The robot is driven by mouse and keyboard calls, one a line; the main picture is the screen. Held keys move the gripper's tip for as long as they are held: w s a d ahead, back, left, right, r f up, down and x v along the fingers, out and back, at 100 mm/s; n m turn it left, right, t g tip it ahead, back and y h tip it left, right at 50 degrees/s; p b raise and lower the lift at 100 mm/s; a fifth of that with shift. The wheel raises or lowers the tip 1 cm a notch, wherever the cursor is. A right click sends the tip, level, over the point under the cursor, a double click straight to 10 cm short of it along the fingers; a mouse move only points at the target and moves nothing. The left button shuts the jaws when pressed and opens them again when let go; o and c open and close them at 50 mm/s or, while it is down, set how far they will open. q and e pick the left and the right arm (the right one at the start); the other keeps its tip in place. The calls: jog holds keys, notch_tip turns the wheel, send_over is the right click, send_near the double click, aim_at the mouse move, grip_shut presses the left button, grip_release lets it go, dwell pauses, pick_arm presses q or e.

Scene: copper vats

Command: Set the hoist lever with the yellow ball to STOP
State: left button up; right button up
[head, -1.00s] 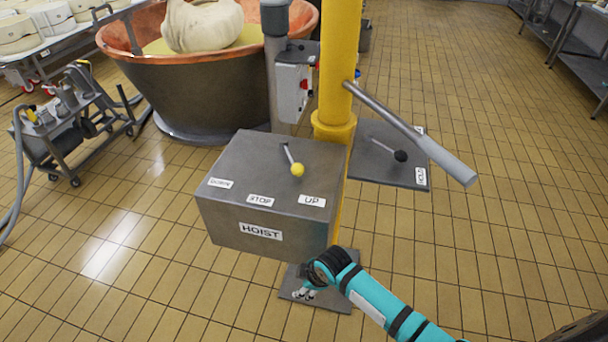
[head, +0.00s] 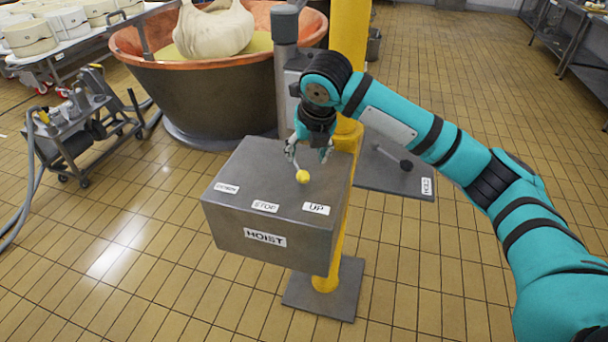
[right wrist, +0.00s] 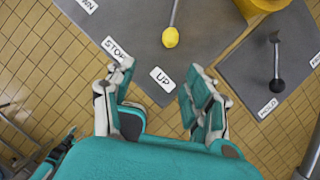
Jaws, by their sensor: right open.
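The grey hoist box (head: 245,165) stands in the middle of the head view, with DOWN (head: 227,188), STOP (head: 265,206) and UP (head: 316,208) labels along its front edge. Its lever ends in a yellow ball (head: 303,177), which points toward the UP side. The ball also shows in the right wrist view (right wrist: 170,37), just beyond the UP label (right wrist: 161,79). My right gripper (head: 308,152) is open above the box, around or just behind the lever. In the right wrist view its open fingers (right wrist: 153,88) are empty. My left gripper is out of view.
A yellow post (head: 349,35) rises behind the box. To its right a grey plate (head: 380,183) carries a second lever with a black ball (head: 406,165) and a HOLD label. A copper vat (head: 190,75) stands behind, a trolley (head: 80,120) at left. Floor at front is clear.

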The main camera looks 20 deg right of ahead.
aim_at(304, 175)
jog(key=shift+n, duration=0.5)
jog(key=p+x, duration=0.1)
jog(key=x, duration=0.4)
jog(key=d+p+x, duration=0.1)
jog(key=x, duration=0.4)
jog(key=w+d+p+x, duration=0.1)
jog(key=x, duration=0.4)
jog(key=shift+w+r, duration=0.15)
grip_shut()
jog(key=shift+a, duration=0.1)
